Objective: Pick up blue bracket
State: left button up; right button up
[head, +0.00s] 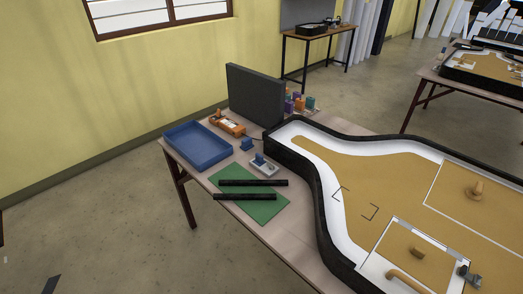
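A small blue block-like piece (246,145) sits on the table just right of the blue tray. A second small blue piece (259,160) stands upright on a pale grey fixture (265,169) just in front of it. Both are too small to tell which is the blue bracket. No gripper shows clearly in the head view.
The table holds a blue tray (198,148), an orange-and-white device (228,123), a dark upright panel (255,95) and several coloured blocks (298,103). Two black bars (253,183) lie on a green mat (262,212). A black-walled, tan-floored board (400,170) fills the right.

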aim_at(259, 161)
jog(key=z, duration=3.1)
jog(key=k, duration=0.75)
jog(key=u, duration=1.75)
